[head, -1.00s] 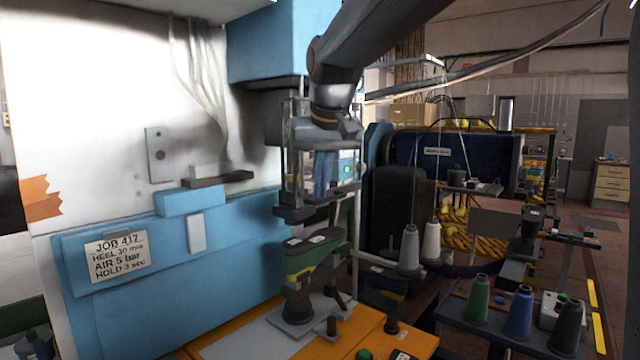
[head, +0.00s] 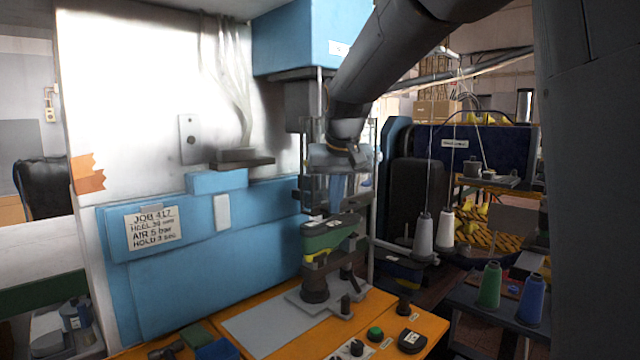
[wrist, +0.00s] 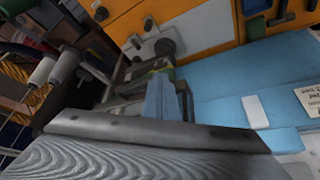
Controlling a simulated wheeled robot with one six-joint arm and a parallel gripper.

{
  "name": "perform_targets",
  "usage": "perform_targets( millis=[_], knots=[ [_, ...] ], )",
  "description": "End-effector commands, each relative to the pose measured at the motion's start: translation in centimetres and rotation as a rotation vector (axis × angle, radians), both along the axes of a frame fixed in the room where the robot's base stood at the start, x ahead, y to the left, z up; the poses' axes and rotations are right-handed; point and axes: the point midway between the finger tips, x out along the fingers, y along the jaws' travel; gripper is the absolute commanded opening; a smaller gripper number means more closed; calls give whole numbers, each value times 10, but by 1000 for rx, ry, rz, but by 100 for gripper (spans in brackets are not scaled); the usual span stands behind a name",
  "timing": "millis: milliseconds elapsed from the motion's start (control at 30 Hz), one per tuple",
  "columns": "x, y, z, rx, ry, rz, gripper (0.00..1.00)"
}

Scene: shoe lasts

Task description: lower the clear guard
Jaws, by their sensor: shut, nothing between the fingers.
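The clear guard (head: 368,150) is a see-through box with thin dark edges, hanging in front of the press under its blue head. Its lower edge is close to the top of the green and dark shoe last (head: 330,235). My gripper (head: 338,190) is shut and empty, pointing down at the guard. In the wrist view the blue-grey fingers (wrist: 165,100) are together beside a dark bar. Whether they touch the guard I cannot tell. My wrist hides much of the guard's middle.
The last stands on a grey plate (head: 265,325) on the orange table, with a green button (head: 375,334) near the front. A blue panel with a job card (head: 153,228) is at left. Thread cones (head: 490,287) stand at right.

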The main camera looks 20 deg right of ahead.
Motion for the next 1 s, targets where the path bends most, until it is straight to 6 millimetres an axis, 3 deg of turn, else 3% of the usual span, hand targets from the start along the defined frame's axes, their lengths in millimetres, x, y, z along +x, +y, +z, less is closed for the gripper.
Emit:
perform_targets(
  millis=[33, 200, 500, 700, 1000],
  knots=[
    [3, -5, -24, -1, 6, -8, 0],
    [4, -5, -73, -1, 5, -8, 0],
    [4, -1, -136, -1, 2, -2, 0],
    [3, -1, -153, 0, 1, -2, 0],
    [2, -3, -159, 0, 8, -5, 0]
  ],
)
